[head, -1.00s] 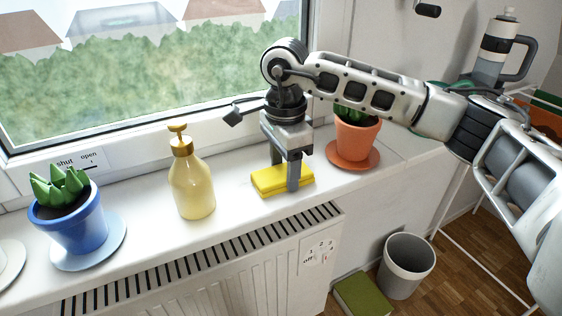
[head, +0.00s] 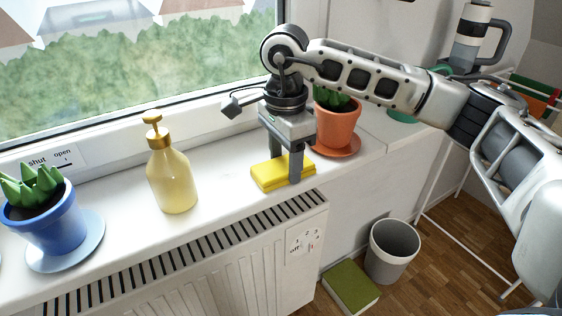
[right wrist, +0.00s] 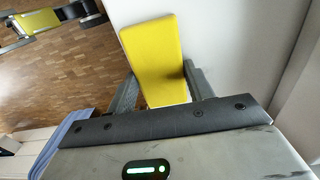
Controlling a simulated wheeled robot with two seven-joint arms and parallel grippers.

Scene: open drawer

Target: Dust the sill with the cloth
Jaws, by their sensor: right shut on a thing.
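The yellow folded cloth (head: 270,177) lies flat on the white sill (head: 225,190), near its front edge above the radiator. My right gripper (head: 285,172) points down over it and is shut on the cloth. In the right wrist view the cloth (right wrist: 155,55) shows between the two fingers, its far part sticking out beyond them. In the head view one finger hides part of the cloth. My left gripper is not in view.
A yellow pump bottle (head: 172,180) stands left of the cloth. A blue potted plant (head: 48,225) is farther left. A terracotta pot (head: 336,125) on a saucer stands close behind and right of the gripper. Below are a radiator (head: 190,275), green book (head: 350,287) and grey bin (head: 390,255).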

